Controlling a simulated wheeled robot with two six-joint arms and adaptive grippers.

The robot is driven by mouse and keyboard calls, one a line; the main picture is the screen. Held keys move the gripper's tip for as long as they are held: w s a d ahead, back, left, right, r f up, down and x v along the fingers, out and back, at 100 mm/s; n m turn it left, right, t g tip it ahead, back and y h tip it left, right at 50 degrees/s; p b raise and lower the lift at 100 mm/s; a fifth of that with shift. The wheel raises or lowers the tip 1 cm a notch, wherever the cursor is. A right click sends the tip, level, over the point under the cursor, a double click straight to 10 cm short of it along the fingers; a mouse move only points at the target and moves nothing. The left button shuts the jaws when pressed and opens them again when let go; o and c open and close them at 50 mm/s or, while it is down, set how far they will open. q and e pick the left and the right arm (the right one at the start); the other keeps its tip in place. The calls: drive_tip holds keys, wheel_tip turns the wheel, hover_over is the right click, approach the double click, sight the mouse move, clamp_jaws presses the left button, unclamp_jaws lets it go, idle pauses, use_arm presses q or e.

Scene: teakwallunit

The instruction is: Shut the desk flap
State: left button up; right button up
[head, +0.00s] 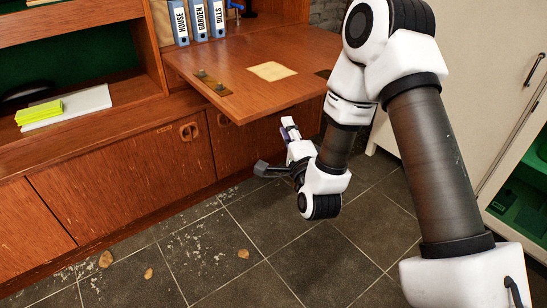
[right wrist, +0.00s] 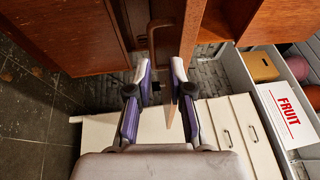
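The desk flap (head: 235,82) is a brown wooden panel that is folded down, its inner face up and roughly level. A pale square sheet (head: 271,71) and a brass hinge or fitting show on that face. My right gripper (head: 276,150) is just below and in front of the flap's front edge. In the right wrist view my right gripper (right wrist: 161,68) has its two fingers apart. The flap (right wrist: 192,35) shows there nearly edge-on beside the right finger, which partly hides it; I cannot tell whether they touch. My left gripper is not in view.
Blue binders (head: 198,20) stand in the compartment behind the flap. A white pad (head: 68,107) with a yellow-green notepad (head: 38,111) lies on the shelf to the left. A white cabinet (head: 475,60) stands at the right. The tiled floor (head: 215,250) holds pale bits and some brown pieces.

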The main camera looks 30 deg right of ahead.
sight(281, 112)
drive_tip(key=shift+m+h, duration=0.3)
drive_tip(key=b+x, duration=0.1)
drive_tip(key=x, duration=0.1)
drive_tip(key=f+b+x, duration=0.1)
drive_tip(key=x, duration=0.2)
drive_tip(key=b+x, duration=0.1)
drive_tip(key=x, duration=0.2)
drive_tip(key=shift+w+d+f, duration=0.15)
drive_tip(key=shift+d, duration=0.2)
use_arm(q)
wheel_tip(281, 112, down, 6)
use_arm(e)
clamp_jaws()
